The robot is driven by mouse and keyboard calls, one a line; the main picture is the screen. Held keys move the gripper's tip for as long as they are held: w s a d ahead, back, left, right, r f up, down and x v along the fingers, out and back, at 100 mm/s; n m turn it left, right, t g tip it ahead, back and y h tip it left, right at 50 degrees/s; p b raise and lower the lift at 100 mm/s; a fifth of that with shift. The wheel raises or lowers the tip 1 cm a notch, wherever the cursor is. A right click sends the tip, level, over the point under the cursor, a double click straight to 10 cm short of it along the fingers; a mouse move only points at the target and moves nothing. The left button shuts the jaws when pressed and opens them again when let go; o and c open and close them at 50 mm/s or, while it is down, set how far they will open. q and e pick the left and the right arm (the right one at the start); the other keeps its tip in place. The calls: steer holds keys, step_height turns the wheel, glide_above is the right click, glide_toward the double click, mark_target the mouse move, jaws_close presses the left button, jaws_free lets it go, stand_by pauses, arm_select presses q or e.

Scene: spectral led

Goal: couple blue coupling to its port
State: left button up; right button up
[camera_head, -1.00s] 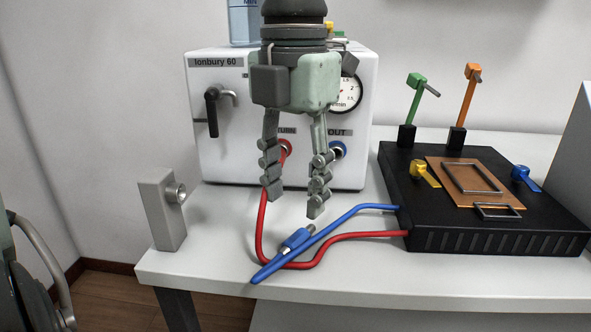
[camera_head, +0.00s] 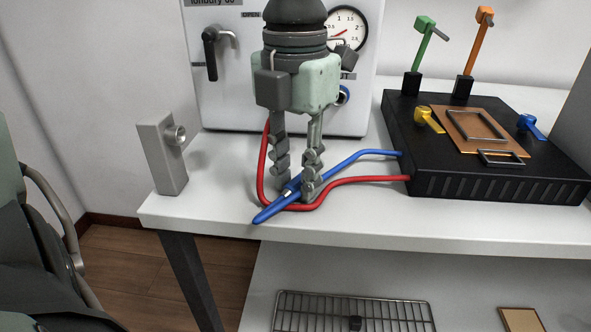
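The blue coupling (camera_head: 291,187) lies at the end of the blue hose (camera_head: 360,155), low over the white table by the front edge. My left gripper (camera_head: 295,190) points down with one finger on each side of the coupling. The fingers stand apart and partly hide it; whether they press on it is not clear. My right gripper is not in view.
The red hose (camera_head: 262,170) curves beside and under the gripper. A black box (camera_head: 480,185) with coloured levers stands right. A grey block with a metal knob (camera_head: 160,155) stands left. A wire rack (camera_head: 355,310) lies on the shelf below.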

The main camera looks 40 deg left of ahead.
mark_target(295, 182)
arm_select(q)
jaws_close()
steer(key=o, duration=0.5)
jaws_free()
steer(key=shift+r, duration=0.15)
step_height(295, 182, up, 12)
steer(key=shift+f, duration=0.1)
steer(key=shift+s, duration=0.1)
